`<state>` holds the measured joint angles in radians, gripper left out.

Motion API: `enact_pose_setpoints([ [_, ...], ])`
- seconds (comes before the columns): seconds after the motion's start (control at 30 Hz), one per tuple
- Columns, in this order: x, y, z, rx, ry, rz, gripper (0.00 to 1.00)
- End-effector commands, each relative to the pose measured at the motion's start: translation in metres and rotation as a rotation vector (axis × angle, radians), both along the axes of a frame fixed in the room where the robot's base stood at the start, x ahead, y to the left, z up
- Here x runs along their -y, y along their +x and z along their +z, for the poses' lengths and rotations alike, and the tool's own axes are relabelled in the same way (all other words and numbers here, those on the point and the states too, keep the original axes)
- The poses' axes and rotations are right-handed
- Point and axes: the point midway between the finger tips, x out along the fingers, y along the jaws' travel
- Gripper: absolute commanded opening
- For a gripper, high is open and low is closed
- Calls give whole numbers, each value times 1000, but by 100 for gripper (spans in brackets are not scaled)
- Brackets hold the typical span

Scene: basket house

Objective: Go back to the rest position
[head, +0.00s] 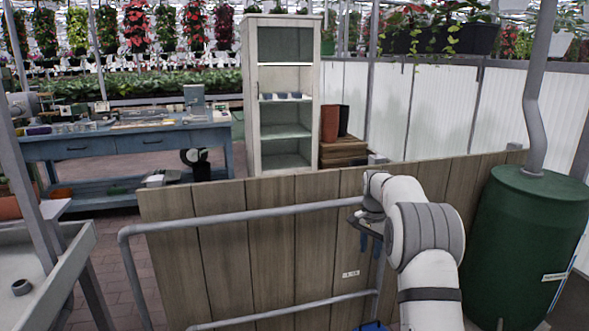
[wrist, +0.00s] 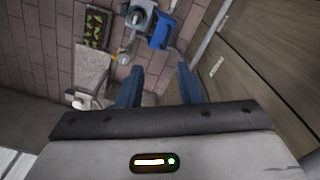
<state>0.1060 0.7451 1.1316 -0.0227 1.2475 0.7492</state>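My gripper (head: 367,230) hangs at the end of my white arm in the head view, in front of the wooden plank panel (head: 280,225). In the wrist view my gripper (wrist: 158,88) shows two blue fingers spread apart with nothing between them. Beyond the fingertips, lower down, is a blue object (wrist: 162,30) beside a grey fitting (wrist: 140,14). The gripper is apart from both. A bit of blue (head: 374,326) also shows at the bottom edge of the head view.
A grey pipe rail (head: 230,217) runs before the panel. A green barrel (head: 525,240) stands close on the right. A grey tray (head: 50,275) is at left. A blue workbench (head: 125,142) and a tall cabinet (head: 285,22) stand behind. Brick floor (head: 118,240) shows left of the panel.

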Motion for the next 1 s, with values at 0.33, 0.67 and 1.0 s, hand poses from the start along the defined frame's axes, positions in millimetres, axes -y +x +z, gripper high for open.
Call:
enact_pose_setpoints([
  [0.33, -30, -102, 150, 56, -9, 244, 33],
  [0.67, -53, -219, 239, 107, -28, 476, 33],
  [1.0, -68, -347, 286, 157, -59, 709, 33],
])
